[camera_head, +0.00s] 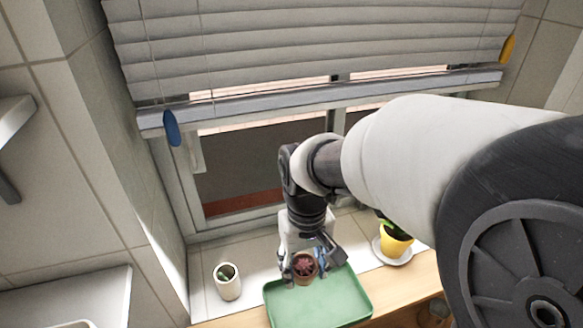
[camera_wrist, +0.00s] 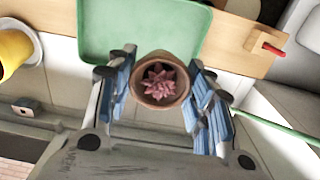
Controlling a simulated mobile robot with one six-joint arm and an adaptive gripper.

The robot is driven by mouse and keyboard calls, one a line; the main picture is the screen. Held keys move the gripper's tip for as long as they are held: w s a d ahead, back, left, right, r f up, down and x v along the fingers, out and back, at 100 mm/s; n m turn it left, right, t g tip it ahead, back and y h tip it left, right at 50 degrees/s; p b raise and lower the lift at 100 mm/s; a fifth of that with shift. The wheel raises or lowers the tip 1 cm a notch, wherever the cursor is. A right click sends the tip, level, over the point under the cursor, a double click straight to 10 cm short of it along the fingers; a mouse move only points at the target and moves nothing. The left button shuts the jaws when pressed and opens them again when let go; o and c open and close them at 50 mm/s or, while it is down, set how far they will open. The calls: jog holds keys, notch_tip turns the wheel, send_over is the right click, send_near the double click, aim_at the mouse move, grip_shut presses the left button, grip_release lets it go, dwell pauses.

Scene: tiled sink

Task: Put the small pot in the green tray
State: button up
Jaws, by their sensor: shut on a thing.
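The small pot (camera_head: 305,271) is brown terracotta with a pinkish-red succulent in it. My gripper (camera_head: 306,262) is shut on it, and the pot is upright. In the wrist view the pot (camera_wrist: 162,97) sits between the blue finger pads of my gripper (camera_wrist: 162,95). The green tray (camera_head: 322,303) lies on the wooden counter below, and in the head view the pot overlaps its back edge. The tray also shows in the wrist view (camera_wrist: 108,32), beyond the pot. I cannot tell whether the pot touches the tray.
A yellow pot (camera_head: 396,241) with a green plant stands on a white saucer right of the tray. A cream cup-like pot (camera_head: 228,281) stands left of it. The window with its blind (camera_head: 310,50) rises behind. The visible tray floor is empty.

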notch_tip(320, 180, down, 14)
jog(key=b, duration=0.2)
jog(key=shift+a+r+b, duration=0.15)
jog(key=shift+b, duration=0.15)
jog(key=o, duration=1)
jog(key=shift+o, duration=0.2)
notch_tip(320, 180, up, 11)
jog(key=shift+f+p, duration=0.1)
jog(key=shift+p, duration=1.15)
jog(key=shift+r, duration=0.7)
jog(key=s+d+r+m+t, duration=0.1)
jog(key=s+d+r+t, duration=0.1)
jog(key=s+d+r, duration=0.3)
jog(key=s+d+r+m+t, duration=0.2)
jog(key=s+d+r, duration=0.3)
jog(key=s, duration=0.3)
jog(key=shift+s+t, duration=0.3)
jog(key=shift+s, duration=0.05)
